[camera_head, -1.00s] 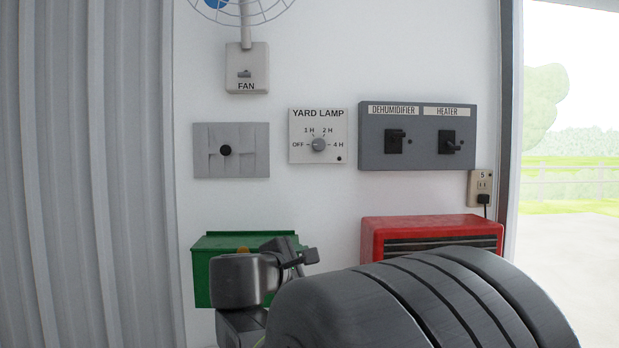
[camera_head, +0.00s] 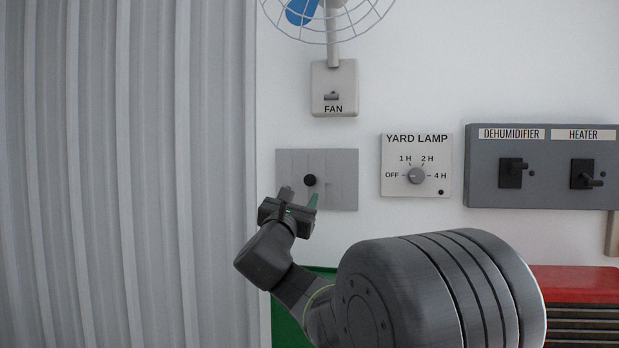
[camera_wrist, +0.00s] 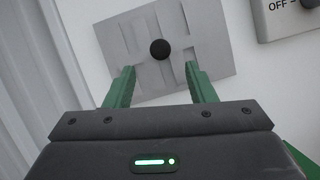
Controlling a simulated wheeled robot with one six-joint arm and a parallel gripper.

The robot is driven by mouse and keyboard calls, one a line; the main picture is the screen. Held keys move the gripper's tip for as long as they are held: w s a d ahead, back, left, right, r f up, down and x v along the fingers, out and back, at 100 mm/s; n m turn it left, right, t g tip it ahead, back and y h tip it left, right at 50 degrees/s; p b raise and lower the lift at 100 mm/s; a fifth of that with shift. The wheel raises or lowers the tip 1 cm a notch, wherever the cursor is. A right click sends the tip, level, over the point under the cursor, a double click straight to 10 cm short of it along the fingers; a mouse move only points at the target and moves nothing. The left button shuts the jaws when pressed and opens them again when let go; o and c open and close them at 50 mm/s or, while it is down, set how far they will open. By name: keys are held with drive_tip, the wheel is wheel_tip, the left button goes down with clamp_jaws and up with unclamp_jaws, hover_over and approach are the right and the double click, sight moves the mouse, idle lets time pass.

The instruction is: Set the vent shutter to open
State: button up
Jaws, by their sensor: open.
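The vent shutter is a grey square plate (camera_head: 340,196) with slots and a round black knob (camera_head: 310,180) near its middle, mounted on the white wall. My gripper (camera_head: 299,196) is open and empty, just below the knob in the head view. In the wrist view, the plate (camera_wrist: 211,35) fills the top middle, and the black knob (camera_wrist: 160,49) lies ahead of the gap between the two green fingers (camera_wrist: 161,83). The fingers do not enclose the knob. How far the fingertips stand off the plate is hard to tell.
A yard lamp dial box (camera_head: 416,150) is right of the plate, and a fan switch box (camera_head: 334,88) is above it. A dehumidifier and heater panel (camera_head: 542,166) is further right. A red heater (camera_head: 574,280) and a green box (camera_head: 284,325) are below. Corrugated grey sheeting (camera_head: 120,150) is at left.

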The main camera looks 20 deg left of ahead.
sight(310, 181)
drive_tip(key=p+x, duration=0.2)
drive_tip(key=x, duration=0.5)
drive_tip(key=shift+w+a+r, duration=0.1)
drive_tip(key=shift+w+r, duration=0.05)
drive_tip(key=shift+w, duration=0.25)
drive_tip(key=shift+c, duration=0.4)
clamp_jaws()
